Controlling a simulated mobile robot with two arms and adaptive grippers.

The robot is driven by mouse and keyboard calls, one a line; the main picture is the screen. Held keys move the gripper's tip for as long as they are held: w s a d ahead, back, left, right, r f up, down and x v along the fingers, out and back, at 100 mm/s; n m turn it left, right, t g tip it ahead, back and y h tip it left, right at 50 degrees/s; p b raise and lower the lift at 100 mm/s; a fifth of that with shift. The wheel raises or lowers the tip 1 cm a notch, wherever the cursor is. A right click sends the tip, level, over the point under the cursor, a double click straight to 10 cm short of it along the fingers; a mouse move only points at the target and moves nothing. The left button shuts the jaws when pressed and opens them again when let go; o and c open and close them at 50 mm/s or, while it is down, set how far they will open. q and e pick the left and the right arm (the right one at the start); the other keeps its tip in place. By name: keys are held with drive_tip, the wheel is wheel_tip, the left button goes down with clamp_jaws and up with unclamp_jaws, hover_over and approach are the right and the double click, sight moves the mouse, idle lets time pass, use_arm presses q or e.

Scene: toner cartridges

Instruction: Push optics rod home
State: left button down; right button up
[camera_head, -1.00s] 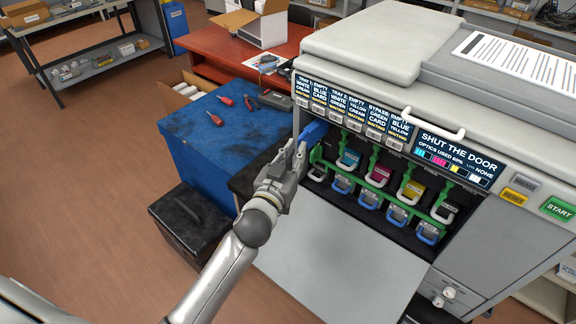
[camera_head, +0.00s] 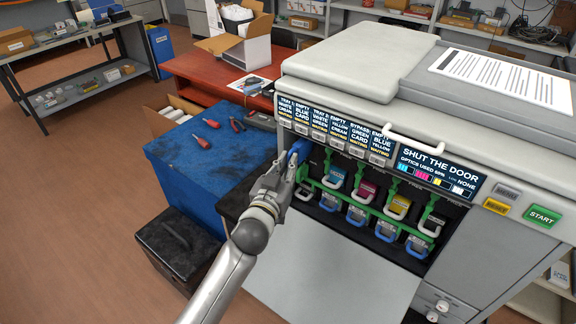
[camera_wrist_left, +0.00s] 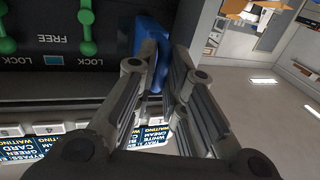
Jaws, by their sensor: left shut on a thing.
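My left gripper (camera_head: 282,171) is at the left end of the printer's open bay. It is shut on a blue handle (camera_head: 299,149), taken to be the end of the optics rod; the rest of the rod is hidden. In the left wrist view the blue handle (camera_wrist_left: 152,45) sits between the fingers (camera_wrist_left: 155,80). The printer (camera_head: 450,110) has its front door (camera_head: 320,265) folded down open. Its display (camera_head: 433,172) reads "SHUT THE DOOR" and an optics line. My right gripper is not in view.
Cyan, magenta, yellow and black cartridges (camera_head: 367,191) with green levers fill the bay to the right of my gripper. Blue-handled units (camera_head: 355,216) sit below them. A blue-topped bench (camera_head: 200,160) with screwdrivers and pliers stands left, a black box (camera_head: 178,250) before it.

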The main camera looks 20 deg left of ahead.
sight(298, 152)
use_arm(q)
drive_tip(key=shift+w+a+r, duration=0.15)
drive_tip(key=shift+a, duration=0.15)
drive_tip(key=shift+w+d+b, duration=0.3)
drive_tip(key=shift+w+b, duration=0.05)
drive_tip(key=shift+w, duration=0.5)
drive_tip(key=shift+w+d+b, duration=0.3)
drive_tip(key=shift+w, duration=0.55)
drive_tip(key=shift+w+d+b, duration=0.3)
drive_tip(key=shift+w+b, duration=0.05)
drive_tip(key=shift+w, duration=0.5)
drive_tip(key=shift+w+r, duration=0.1)
drive_tip(key=shift+w, duration=0.05)
drive_tip(key=shift+r, duration=0.1)
drive_tip(key=c, duration=1.5)
unclamp_jaws()
drive_tip(key=shift+a, duration=0.1)
drive_tip(key=shift+c, duration=0.2)
drive_tip(key=shift+o, duration=0.6)
drive_tip(key=shift+a+f, duration=0.1)
drive_tip(key=shift+f, duration=0.1)
drive_tip(key=shift+d+f, duration=0.1)
drive_tip(key=shift+d, duration=0.1)
